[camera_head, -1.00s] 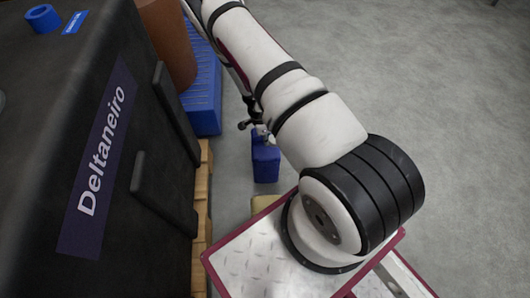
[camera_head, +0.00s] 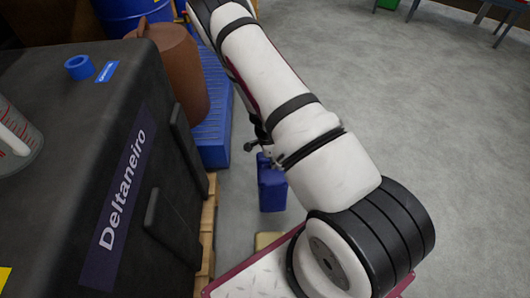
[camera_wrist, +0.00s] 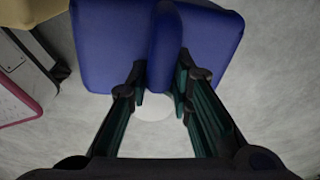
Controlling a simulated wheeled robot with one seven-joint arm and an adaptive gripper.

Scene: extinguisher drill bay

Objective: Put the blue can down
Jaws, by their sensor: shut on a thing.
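The blue can (camera_head: 271,186) is a boxy canister seen below my arm in the head view, over the grey floor between the black cabinet and my body. In the wrist view the blue can (camera_wrist: 103,48) fills the top, with its raised handle ridge running down the middle. My gripper (camera_wrist: 161,98) is shut on that ridge, one finger on each side. In the head view my gripper (camera_head: 262,150) is mostly hidden behind the arm. I cannot tell whether the can's underside touches the floor.
The black Deltaneiro unit (camera_head: 150,110) stands at left, on a wooden pallet (camera_head: 208,225). A blue grated platform (camera_head: 214,125) with a brown drum (camera_head: 178,75) is behind it. A clear jar (camera_head: 18,140) and a blue ring (camera_head: 79,67) sit on the unit. Open grey floor (camera_head: 420,110) lies to the right.

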